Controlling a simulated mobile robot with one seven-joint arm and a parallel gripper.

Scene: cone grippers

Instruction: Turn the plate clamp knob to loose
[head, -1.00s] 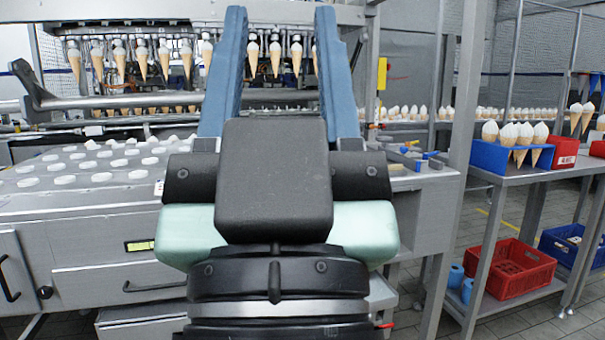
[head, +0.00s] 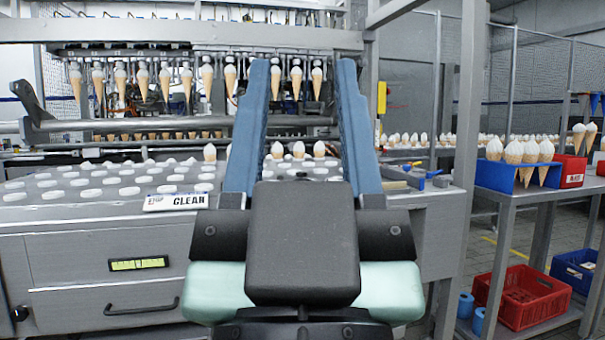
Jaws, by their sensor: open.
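My gripper (head: 304,68) fills the middle of the head view, with two long blue fingers spread apart. Nothing is held between them. Behind and between the fingers hangs a row of ice cream cones (head: 143,82) from the machine's overhead gripper bar (head: 190,48). I cannot make out a plate clamp knob for certain. My gripper hides part of the machine's middle.
A grey post (head: 467,130) and a cart (head: 530,200) with a blue cone rack (head: 500,178) stand right.

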